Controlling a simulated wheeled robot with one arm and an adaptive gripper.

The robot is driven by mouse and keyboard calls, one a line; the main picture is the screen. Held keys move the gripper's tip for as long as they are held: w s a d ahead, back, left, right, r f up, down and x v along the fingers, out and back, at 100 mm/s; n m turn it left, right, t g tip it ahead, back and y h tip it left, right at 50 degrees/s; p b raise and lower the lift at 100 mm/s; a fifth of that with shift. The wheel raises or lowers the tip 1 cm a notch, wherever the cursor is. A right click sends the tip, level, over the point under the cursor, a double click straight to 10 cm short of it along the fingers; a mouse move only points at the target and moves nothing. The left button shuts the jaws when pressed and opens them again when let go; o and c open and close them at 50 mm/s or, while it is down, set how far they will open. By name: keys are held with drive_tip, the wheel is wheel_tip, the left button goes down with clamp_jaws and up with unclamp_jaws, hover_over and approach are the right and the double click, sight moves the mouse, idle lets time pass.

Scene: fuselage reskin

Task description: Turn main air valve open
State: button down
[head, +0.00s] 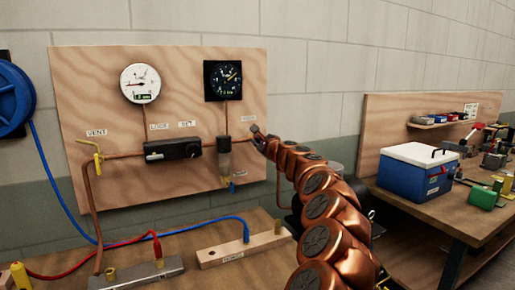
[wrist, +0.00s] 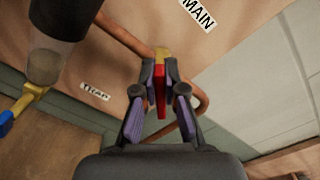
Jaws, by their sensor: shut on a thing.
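The main air valve has a brass body (wrist: 162,52) and a red handle (wrist: 160,105), seen in the wrist view on the copper pipe beside the MAIN label (wrist: 200,12). My gripper (wrist: 160,72) is shut on the red handle, one finger on each side. The handle lies between the fingers and points back toward my palm. In the head view my gripper (head: 258,132) is at the right edge of the plywood panel (head: 190,75), below the label there. My gripper and arm hide the valve in that view.
A filter bowl (wrist: 47,65) hangs left of my gripper, with a blue-handled drain (wrist: 6,120) below. The panel carries a white gauge (head: 141,83), a black gauge (head: 222,80), a black regulator (head: 172,149) and a yellow vent valve (head: 97,158). A blue cooler (head: 415,172) stands on the right bench.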

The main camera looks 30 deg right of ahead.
drive_tip(key=n+b, duration=0.2)
drive_tip(key=n, duration=0.1)
drive_tip(key=f+n+b, duration=0.1)
drive_tip(key=n+b, duration=0.4)
drive_tip(key=b, duration=0.1)
drive_tip(key=shift+a+f+n, duration=0.15)
drive_tip(key=shift+f+n, duration=0.1)
drive_tip(key=shift+n, duration=0.15)
drive_tip(key=shift+r+n, duration=0.15)
drive_tip(key=shift+n, duration=0.15)
drive_tip(key=c, duration=1.2)
unclamp_jaws()
drive_tip(key=shift+c, duration=0.2)
drive_tip(key=shift+s, duration=0.1)
